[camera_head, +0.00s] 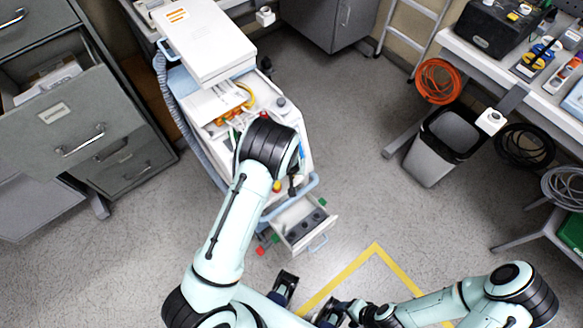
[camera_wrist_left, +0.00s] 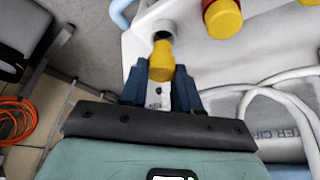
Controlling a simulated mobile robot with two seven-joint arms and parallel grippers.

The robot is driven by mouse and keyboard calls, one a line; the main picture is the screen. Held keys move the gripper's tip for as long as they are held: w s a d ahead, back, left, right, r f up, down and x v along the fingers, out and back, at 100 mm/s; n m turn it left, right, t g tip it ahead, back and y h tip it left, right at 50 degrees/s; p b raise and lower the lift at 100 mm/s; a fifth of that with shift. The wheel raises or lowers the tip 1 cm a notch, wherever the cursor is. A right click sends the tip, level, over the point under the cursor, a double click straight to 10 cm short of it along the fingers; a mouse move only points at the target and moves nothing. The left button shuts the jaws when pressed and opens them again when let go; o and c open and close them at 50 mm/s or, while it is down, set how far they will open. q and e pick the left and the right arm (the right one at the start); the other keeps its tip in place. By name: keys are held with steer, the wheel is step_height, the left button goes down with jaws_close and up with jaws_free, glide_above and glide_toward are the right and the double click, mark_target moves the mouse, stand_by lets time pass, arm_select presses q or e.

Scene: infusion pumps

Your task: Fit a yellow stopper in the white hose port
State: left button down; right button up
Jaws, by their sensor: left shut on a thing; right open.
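In the left wrist view my left gripper (camera_wrist_left: 160,88) is shut on a yellow stopper (camera_wrist_left: 161,62). The stopper's narrow end points up at the dark mouth of the white hose port (camera_wrist_left: 150,21). The tip overlaps the mouth's lower part; I cannot tell whether it is inside. In the head view my left arm reaches over the white pump cart (camera_head: 205,45) and hides the left gripper, stopper and port. My right gripper (camera_head: 305,298) is open and empty, low in the head view near the yellow floor line.
A red-and-yellow cap (camera_wrist_left: 222,18) sits right of the port, with white tubes (camera_wrist_left: 275,92) below it. An open drawer (camera_head: 303,224) juts from the cart. Grey cabinets (camera_head: 75,130) stand left, a bin (camera_head: 440,145) and bench right. Floor between cart and bin is free.

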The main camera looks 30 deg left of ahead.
arm_select(q)
steer(key=shift+f+b, duration=1.05)
steer(key=shift+f, duration=0.5)
steer(key=c, duration=0.7)
jaws_free()
steer(key=shift+r, duration=0.1)
steer(key=shift+c, duration=0.2)
steer(key=shift+r, duration=0.1)
steer(key=p+v, duration=0.3)
steer(key=v, duration=1)
steer(key=shift+p, duration=0.3)
steer(key=shift+s, duration=0.1)
